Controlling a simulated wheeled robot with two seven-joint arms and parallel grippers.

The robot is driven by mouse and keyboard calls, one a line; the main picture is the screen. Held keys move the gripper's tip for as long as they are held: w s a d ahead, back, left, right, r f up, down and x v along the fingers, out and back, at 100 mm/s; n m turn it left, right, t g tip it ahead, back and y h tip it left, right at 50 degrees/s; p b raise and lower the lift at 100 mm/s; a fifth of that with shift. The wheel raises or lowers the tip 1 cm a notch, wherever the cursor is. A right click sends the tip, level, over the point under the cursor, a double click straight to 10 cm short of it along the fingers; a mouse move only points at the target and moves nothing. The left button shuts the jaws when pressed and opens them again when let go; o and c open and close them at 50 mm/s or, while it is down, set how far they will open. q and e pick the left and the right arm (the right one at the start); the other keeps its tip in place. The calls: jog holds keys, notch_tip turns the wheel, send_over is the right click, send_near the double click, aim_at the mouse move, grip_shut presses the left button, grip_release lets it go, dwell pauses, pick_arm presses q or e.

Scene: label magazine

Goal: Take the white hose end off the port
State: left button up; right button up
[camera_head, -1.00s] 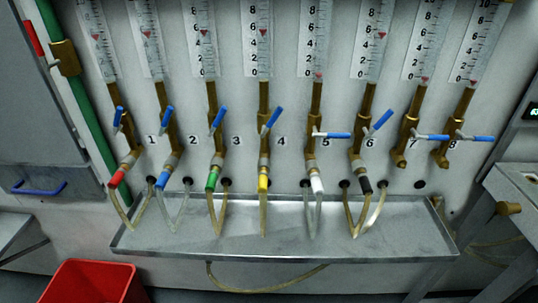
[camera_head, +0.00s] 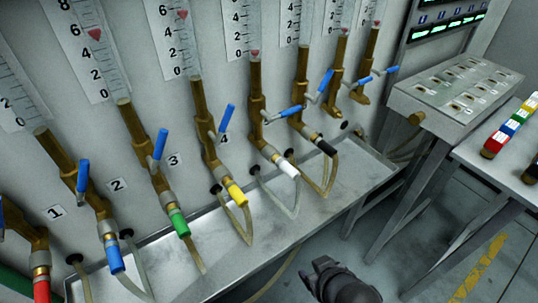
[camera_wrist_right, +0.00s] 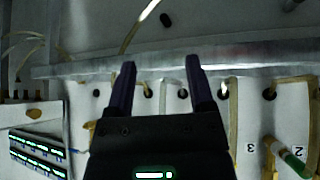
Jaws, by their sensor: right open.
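The white hose end (camera_head: 288,170) sits on the lower end of a slanted brass port (camera_head: 266,148), with a clear hose hanging from it into the metal tray area. The blue lever (camera_head: 284,115) of that valve sticks out sideways. My right gripper (camera_head: 325,266) shows as a dark shape at the bottom of the head view, in front of the tray and apart from the white hose end. In the right wrist view the right gripper (camera_wrist_right: 162,80) has its two fingers spread with nothing between them. My left gripper is not in view.
Green (camera_head: 180,223), yellow (camera_head: 236,193) and black (camera_head: 326,147) hose ends sit on neighbouring ports. The metal tray (camera_head: 330,195) runs below. A bench with coloured blocks (camera_head: 511,127) stands right; the floor before the tray is open.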

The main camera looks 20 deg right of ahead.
aim_at(294, 177)
jog(key=w+r+n+t+y, duration=0.1)
jog(key=w+r+t+y, duration=0.1)
jog(key=w+r+t, duration=0.1)
jog(key=w+r+t+y, duration=0.2)
jog(key=w+r+t, duration=0.1)
jog(key=w+r, duration=0.2)
jog(key=w+a+r+n+t+y, duration=0.1)
jog(key=w+r+t+y, duration=0.1)
jog(key=r, duration=0.3)
jog(key=shift+w+r+n+t, duration=0.15)
jog(key=shift+w+r+t, duration=0.05)
jog(key=shift+w+t, duration=0.2)
jog(key=shift+w+r+n+t, duration=0.15)
jog(key=shift+w+t, duration=0.15)
jog(key=shift+w, duration=0.2)
